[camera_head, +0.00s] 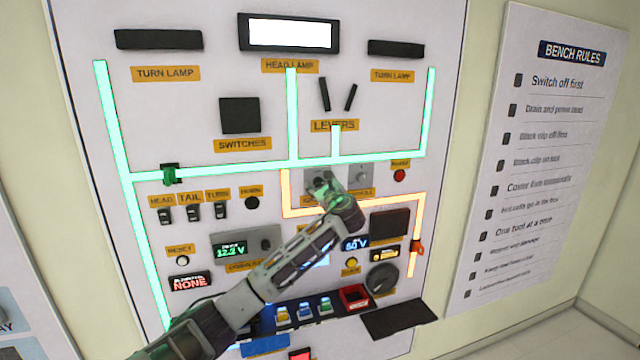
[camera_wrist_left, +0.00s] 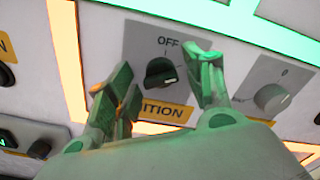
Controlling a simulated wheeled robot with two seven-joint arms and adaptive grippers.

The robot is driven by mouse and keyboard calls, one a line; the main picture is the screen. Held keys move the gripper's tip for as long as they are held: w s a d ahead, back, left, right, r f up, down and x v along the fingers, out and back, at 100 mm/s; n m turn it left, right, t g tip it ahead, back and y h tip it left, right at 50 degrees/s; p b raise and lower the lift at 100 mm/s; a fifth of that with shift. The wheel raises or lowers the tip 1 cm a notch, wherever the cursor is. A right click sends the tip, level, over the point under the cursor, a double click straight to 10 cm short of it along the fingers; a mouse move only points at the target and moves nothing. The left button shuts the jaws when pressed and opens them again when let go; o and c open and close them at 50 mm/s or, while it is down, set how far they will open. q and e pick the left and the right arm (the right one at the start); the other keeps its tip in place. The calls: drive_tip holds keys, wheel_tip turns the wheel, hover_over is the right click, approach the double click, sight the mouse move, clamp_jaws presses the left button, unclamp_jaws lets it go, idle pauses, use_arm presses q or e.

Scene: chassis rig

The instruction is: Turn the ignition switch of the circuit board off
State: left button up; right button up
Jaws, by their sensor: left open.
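The ignition switch (camera_wrist_left: 160,73) is a black rotary knob on a grey plate, with an OFF label above it and an orange IGNITION label below. A small pale mark sits on the knob's lower right, away from OFF. My left gripper (camera_wrist_left: 165,82) is open, with one green-tinted finger on each side of the knob in the wrist view. I cannot tell whether either finger touches it. In the head view my left gripper (camera_head: 323,184) is at the ignition plate and largely hides the knob. My right gripper is not in view.
A grey knob (camera_wrist_left: 271,98) is close to the right of the ignition switch. A red button (camera_head: 400,175) is further right. A dark tray (camera_head: 400,319) juts out below.

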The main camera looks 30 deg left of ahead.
use_arm(q)
drive_tip(key=shift+w+a, duration=0.15)
drive_tip(key=shift+a, duration=0.05)
drive_tip(key=c, duration=1)
drive_tip(key=shift+o, duration=0.2)
drive_tip(key=n+b, duration=0.1)
drive_tip(key=n, duration=0.1)
drive_tip(key=n+b, duration=0.1)
drive_tip(key=n, duration=0.1)
drive_tip(key=n+b, duration=0.2)
drive_tip(key=shift+f, duration=0.25)
drive_tip(key=n+b, duration=0.3)
drive_tip(key=n, duration=0.2)
drive_tip(key=shift+n, duration=0.4)
